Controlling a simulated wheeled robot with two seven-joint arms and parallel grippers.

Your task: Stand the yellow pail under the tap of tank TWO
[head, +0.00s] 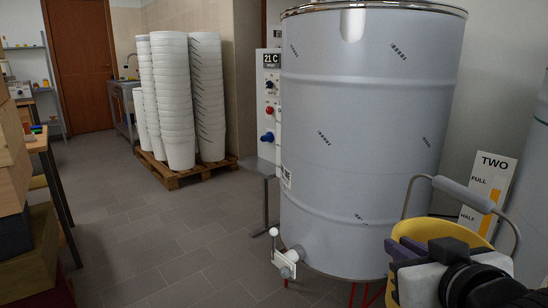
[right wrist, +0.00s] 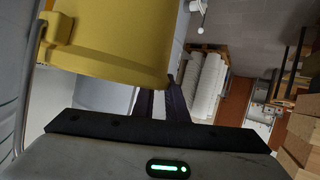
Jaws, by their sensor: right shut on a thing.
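The yellow pail (head: 442,231), with a grey grip on its wire handle, is at the lower right of the head view. My right gripper (head: 394,258) is shut on it at its near side. The pail fills the upper left of the right wrist view (right wrist: 110,45), beside the dark fingers (right wrist: 165,100). A sign reading TWO (head: 490,185), with FULL and HALF marks, stands behind the pail. A grey tank, apparently tank TWO (head: 532,165), shows only partly at the right edge; its tap is not in view. My left gripper is not in view.
A large grey tank (head: 365,130), its label ending in NE, stands left of the pail. Its tap (head: 285,262) juts out low in front. Stacked white buckets (head: 172,100) stand on a pallet (head: 175,178). Wooden boxes (head: 12,190) line the left edge. The tiled floor between is clear.

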